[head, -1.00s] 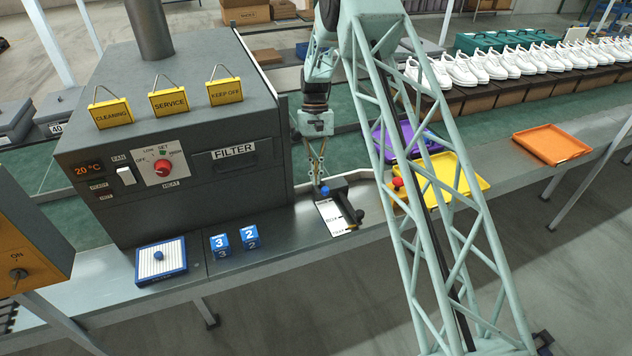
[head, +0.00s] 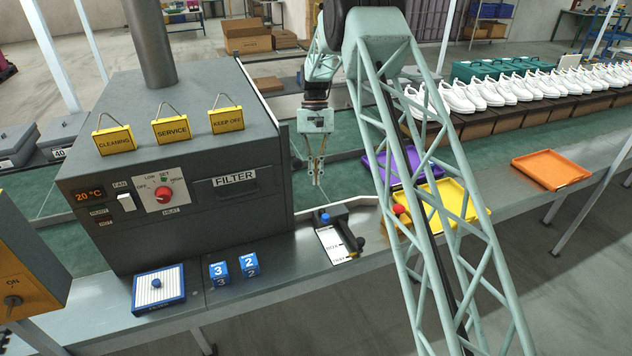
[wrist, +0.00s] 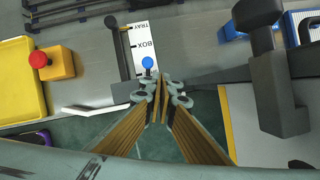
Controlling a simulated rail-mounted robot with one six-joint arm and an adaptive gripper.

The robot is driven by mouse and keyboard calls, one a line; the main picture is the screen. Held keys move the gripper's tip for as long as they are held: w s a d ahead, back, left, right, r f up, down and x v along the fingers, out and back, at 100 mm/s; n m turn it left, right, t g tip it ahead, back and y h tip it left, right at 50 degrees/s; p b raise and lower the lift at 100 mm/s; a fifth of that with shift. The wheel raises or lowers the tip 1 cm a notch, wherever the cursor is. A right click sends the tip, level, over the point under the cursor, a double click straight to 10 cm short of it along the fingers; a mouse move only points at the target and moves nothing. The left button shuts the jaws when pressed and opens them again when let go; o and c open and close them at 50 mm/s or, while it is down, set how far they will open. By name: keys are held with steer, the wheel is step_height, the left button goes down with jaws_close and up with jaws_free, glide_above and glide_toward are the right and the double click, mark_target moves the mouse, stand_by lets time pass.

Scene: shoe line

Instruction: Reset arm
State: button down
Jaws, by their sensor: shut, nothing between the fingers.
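My gripper (head: 316,178) hangs pointing down in the head view, above the bench beside the right side of the grey oven. In the wrist view my gripper (wrist: 164,84) shows its fingertips together with nothing between them. Below and in front of it is a small lever panel with a white label plate (head: 333,244) reading BOX and TRAY. A blue knob (head: 325,218) sits at the BOX end of the plate. The knob also shows in the wrist view (wrist: 147,62), just beyond the fingertips, and the gripper is apart from it in the head view.
The grey oven (head: 170,150) with yellow signs stands close to the left. A red knob (head: 398,209), yellow tray (head: 455,196), purple tray (head: 425,156) and orange tray (head: 551,169) lie to the right. Blue number blocks (head: 249,264) and a blue-edged pad (head: 159,289) sit at the front.

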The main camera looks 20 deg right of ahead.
stand_by(0.3)
steer(key=s+r+t, duration=0.1)
steer(key=s+r, duration=0.2)
steer(key=r, duration=0.3)
steer(key=s+a+r, duration=0.1)
steer(key=s+r, duration=0.2)
steer(key=r, duration=0.4)
steer(key=s+r+t, duration=0.1)
steer(key=s+r, duration=0.3)
steer(key=r, duration=0.2)
steer(key=s+a+r+n+t+b, duration=0.1)
steer(key=s+r+t+b, duration=0.1)
steer(key=s+r, duration=1.15)
steer(key=s+r+n+t, duration=0.1)
steer(key=s+r, duration=0.1)
steer(key=s, duration=0.8)
steer(key=s+r+t, duration=0.1)
steer(key=s+r, duration=0.1)
steer(key=s, duration=0.7)
steer(key=s+f+t, duration=0.1)
steer(key=s+f, duration=0.1)
steer(key=s, duration=0.7)
steer(key=s+f+t+h+b, duration=0.1)
steer(key=s+f, duration=0.1)
steer(key=s, duration=0.6)
steer(key=shift+s+a+f+n, duration=0.25)
steer(key=shift+s+a+n, duration=0.05)
steer(key=shift+s+a, duration=0.15)
